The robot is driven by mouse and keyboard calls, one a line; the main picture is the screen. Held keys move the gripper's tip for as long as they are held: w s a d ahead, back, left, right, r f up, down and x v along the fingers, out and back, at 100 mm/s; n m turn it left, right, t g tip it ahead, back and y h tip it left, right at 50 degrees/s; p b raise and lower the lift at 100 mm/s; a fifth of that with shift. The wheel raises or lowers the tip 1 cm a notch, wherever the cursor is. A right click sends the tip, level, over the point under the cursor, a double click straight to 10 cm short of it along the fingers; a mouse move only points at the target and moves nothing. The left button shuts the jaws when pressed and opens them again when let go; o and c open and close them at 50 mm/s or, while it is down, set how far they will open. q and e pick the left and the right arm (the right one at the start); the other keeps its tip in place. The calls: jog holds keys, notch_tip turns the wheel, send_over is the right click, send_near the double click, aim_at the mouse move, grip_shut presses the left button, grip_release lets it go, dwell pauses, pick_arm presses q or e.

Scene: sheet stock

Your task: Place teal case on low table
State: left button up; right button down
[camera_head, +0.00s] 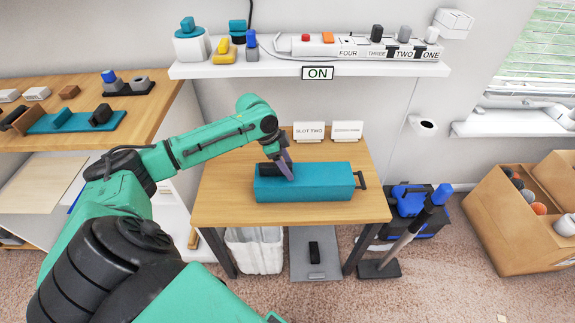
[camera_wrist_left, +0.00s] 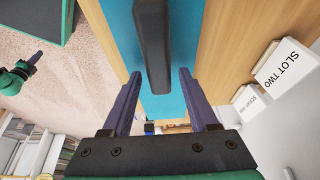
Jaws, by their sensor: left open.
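The teal case (camera_head: 322,184), a long box, lies on the low table (camera_head: 222,208) in the head view. A dark handle sits on its top toward the left, and a dark part sticks out at its right end. My left gripper (camera_head: 285,170) is at the handle, over the left half of the case. In the left wrist view its purple fingers are open (camera_wrist_left: 160,74), with the dark handle (camera_wrist_left: 152,45) showing between and beyond them. The fingers partly hide the handle in the head view. My right gripper (camera_wrist_left: 30,62) shows small at the left of the left wrist view; its opening is unclear.
Two white sign cards (camera_head: 328,131) stand at the table's back edge. A wooden counter (camera_head: 150,103) is at left. A white bin (camera_head: 254,250) stands below. Cardboard boxes (camera_head: 510,235) are at right. The table's front strip is clear.

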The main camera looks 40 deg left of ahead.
pick_arm(q)
jog(key=p+v, duration=0.1)
jog(key=v, duration=1.1)
